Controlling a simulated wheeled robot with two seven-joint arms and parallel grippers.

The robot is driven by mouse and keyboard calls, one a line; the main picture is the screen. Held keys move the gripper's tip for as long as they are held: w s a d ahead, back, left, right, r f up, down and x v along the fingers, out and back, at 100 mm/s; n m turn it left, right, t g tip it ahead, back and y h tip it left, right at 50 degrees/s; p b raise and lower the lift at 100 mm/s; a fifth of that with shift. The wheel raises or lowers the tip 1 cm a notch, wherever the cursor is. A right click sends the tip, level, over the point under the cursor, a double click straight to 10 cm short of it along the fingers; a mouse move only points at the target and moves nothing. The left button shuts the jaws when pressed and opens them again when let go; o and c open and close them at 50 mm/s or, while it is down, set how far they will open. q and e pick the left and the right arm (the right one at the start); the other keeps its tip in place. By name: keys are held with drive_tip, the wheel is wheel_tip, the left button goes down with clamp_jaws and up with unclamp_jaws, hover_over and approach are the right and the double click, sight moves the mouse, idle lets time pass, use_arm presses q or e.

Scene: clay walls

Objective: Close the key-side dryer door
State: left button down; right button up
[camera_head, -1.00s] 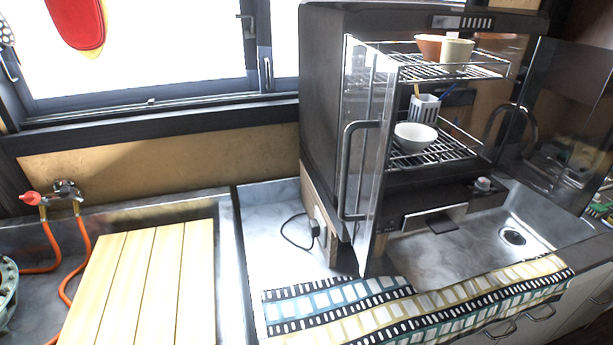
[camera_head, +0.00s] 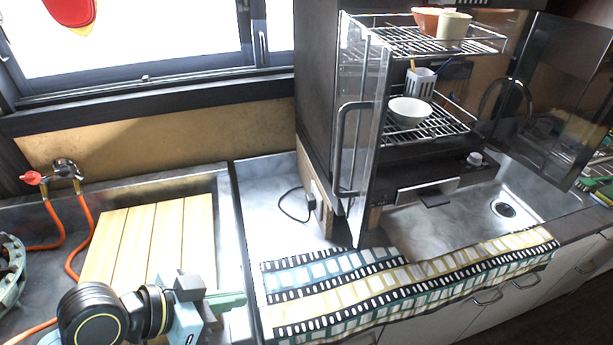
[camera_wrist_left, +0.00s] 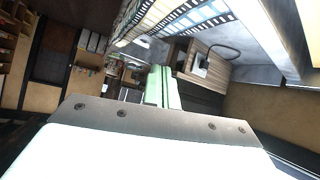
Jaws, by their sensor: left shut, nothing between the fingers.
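The dish dryer (camera_head: 322,130) is a dark cabinet with two glass doors, both standing open. The left glass door (camera_head: 373,135) swings out toward me and carries a dark bar handle (camera_head: 341,150). The right glass door (camera_head: 560,95) stands open to the right over the sink. I cannot tell which door is the key-side one. My left gripper (camera_head: 232,301) is shut and empty, over the counter's front at the lower left, apart from the left door. Its green fingers (camera_wrist_left: 162,88) show together in the left wrist view. My right gripper is out of view.
Wire racks (camera_head: 425,128) inside the dryer hold bowls (camera_head: 409,111) and a white utensil holder (camera_head: 420,83). A film-strip patterned cloth (camera_head: 400,285) lies along the counter front. A slatted wooden board (camera_head: 150,240) lies left, near orange hoses (camera_head: 84,225). A sink (camera_head: 505,205) is at right.

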sight(339, 134)
use_arm(q)
drive_tip(key=w+r+m+h, duration=0.2)
drive_tip(key=r+h, duration=0.2)
drive_tip(key=r, duration=0.6)
drive_tip(key=w+r+m+h, duration=0.2)
drive_tip(key=w+r+h, duration=0.15)
drive_tip(key=r, duration=0.65)
drive_tip(key=p+x, duration=0.7)
drive_tip(key=x, duration=0.6)
drive_tip(key=shift+s+d+r, duration=0.2)
drive_tip(key=shift+d+r, duration=0.05)
drive_tip(key=shift+d, duration=0.2)
drive_tip(key=shift+h, duration=0.25)
